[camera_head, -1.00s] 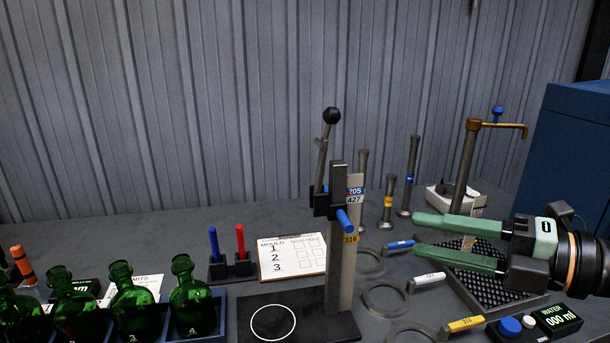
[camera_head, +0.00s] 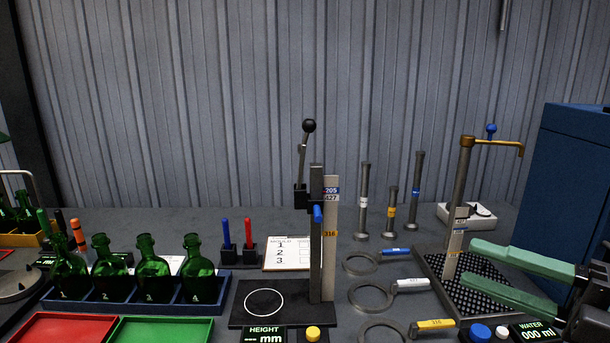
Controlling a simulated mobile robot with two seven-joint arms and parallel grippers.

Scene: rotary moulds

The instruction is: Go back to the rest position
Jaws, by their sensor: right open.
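My right gripper (camera_head: 507,279) is at the right edge of the head view. Its two green fingers are spread apart with nothing between them. They point left, in front of the perforated drain tray (camera_head: 431,262) and the brass tap (camera_head: 490,142). The rest of this gripper is cut off by the frame's edge. My left gripper does not show.
A lever stand (camera_head: 315,240) rises mid-bench. Ring gauges (camera_head: 371,297) with coloured handles lie right of it, with upright posts (camera_head: 363,200) behind. Green bottles (camera_head: 152,270) stand in a blue rack at left, behind a red tray (camera_head: 62,329) and a green tray (camera_head: 160,329). A blue cabinet (camera_head: 572,180) stands right.

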